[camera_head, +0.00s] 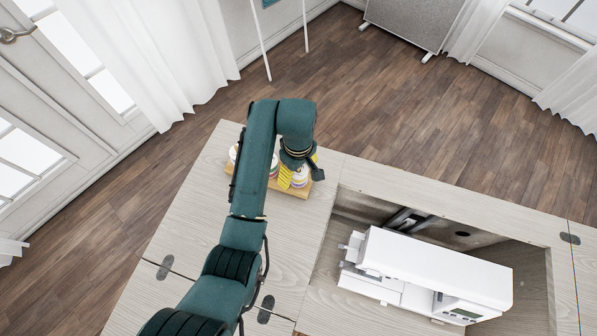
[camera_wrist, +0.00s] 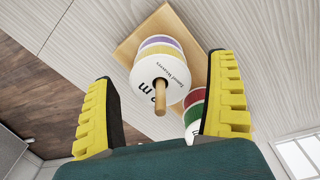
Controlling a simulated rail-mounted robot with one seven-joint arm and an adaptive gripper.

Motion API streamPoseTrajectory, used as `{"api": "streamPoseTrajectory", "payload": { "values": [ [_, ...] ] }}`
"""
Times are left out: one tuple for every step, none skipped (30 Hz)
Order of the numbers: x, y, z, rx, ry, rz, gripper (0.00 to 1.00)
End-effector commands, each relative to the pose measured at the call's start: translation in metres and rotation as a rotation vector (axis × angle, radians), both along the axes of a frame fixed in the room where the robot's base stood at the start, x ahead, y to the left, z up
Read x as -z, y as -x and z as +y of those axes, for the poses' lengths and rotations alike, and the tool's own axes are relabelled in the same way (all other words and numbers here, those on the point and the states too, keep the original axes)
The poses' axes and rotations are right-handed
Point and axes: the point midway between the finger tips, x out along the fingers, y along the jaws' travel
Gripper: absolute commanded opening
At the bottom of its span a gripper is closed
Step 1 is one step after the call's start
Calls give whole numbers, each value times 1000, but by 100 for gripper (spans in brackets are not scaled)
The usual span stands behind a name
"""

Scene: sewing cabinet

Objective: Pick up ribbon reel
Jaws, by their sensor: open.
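Ribbon reels are stacked on a wooden peg (camera_wrist: 160,101) that rises from a wooden base (camera_wrist: 127,48). The nearest stack, with a white reel (camera_wrist: 157,76) on top and purple and yellow ones behind it, shows between my fingers in the wrist view. A second stack with red and green reels (camera_wrist: 194,118) is partly hidden behind my right finger. My gripper (camera_wrist: 165,92) is open and empty, its yellow ribbed fingers on either side of the nearest stack and apart from it. In the head view the base (camera_head: 291,190) and reels (camera_head: 299,178) are partly covered by my arm.
The base stands on the pale wooden cabinet top (camera_head: 190,228). To the right, a white sewing machine (camera_head: 430,268) sits in a recessed opening. The cabinet top in front of the reels and to their left is largely clear.

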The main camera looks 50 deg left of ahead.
Motion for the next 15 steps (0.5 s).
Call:
{"api": "streamPoseTrajectory", "payload": {
  "values": [
    [0,0,0,0,0,0,88],
    [0,0,0,0,0,1,88],
    [0,0,0,0,1,1,84],
    [0,0,0,0,1,1,78],
    [0,0,0,0,1,1,72],
    [0,0,0,0,1,1,65],
    [0,0,0,0,1,1,59],
    [0,0,0,0,1,1,53],
    [0,0,0,0,1,1,45],
    [0,0,0,0,1,1,40],
    [0,0,0,0,1,1,34],
    [0,0,0,0,1,2,27],
    [0,0,0,0,1,2,26],
    [0,0,0,0,1,2,26],
    [0,0,0,0,1,2,26]
  ]
}}
